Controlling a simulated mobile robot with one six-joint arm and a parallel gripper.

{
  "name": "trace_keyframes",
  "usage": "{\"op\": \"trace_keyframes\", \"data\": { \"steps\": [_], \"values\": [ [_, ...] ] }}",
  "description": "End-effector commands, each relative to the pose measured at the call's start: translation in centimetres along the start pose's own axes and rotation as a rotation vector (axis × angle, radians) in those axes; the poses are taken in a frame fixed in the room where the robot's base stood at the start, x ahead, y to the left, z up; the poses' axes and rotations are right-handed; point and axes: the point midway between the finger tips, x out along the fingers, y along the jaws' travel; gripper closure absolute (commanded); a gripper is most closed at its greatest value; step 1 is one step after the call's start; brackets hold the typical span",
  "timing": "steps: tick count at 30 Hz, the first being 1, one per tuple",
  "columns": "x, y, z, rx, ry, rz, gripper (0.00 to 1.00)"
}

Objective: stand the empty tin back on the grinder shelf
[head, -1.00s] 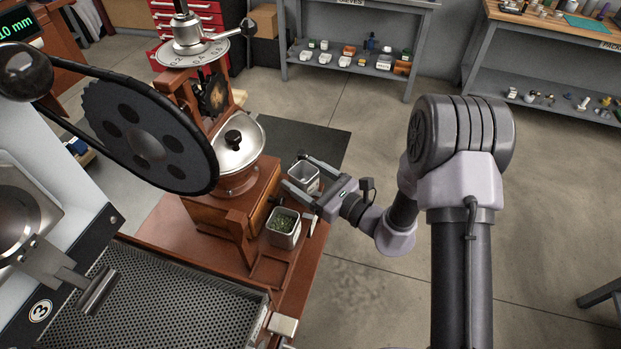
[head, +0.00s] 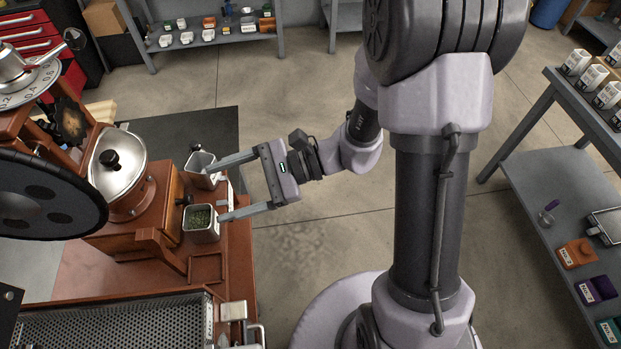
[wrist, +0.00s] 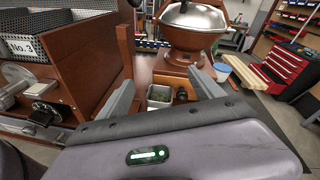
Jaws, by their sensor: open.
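An empty square metal tin (head: 200,170) stands on the wooden surface beside the grinder (head: 130,195); I cannot tell if it is tilted. A second tin (head: 201,224) with green beans stands nearer, in front of the grinder drawer. My gripper (head: 217,191) is open and holds nothing. Its upper finger overlaps the empty tin in the head view, and its lower finger ends beside the bean tin; contact cannot be told. In the wrist view the bean tin (wrist: 160,96) shows between the fingers (wrist: 163,84). Which surface is the grinder shelf is unclear.
A square recess (head: 206,268) lies bare in the wood in front of the bean tin. A perforated tray (head: 120,325) is at the lower left. A shelf unit (head: 560,190) stands at the right. Open floor (head: 300,240) lies right of the bench.

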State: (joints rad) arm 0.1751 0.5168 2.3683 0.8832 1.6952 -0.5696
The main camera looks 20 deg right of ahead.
Motion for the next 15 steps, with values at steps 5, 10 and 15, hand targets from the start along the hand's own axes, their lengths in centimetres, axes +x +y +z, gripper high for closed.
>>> {"op": "trace_keyframes", "data": {
  "steps": [5,10,15],
  "values": [
    [-4.2,7.5,5.2,-0.483,0.4,0.416,0.24],
    [-11.8,8.2,6.5,-0.914,0.891,0.556,0.24],
    [-15.9,6.8,8.4,-1.122,1.149,0.543,0.24]
  ]
}}
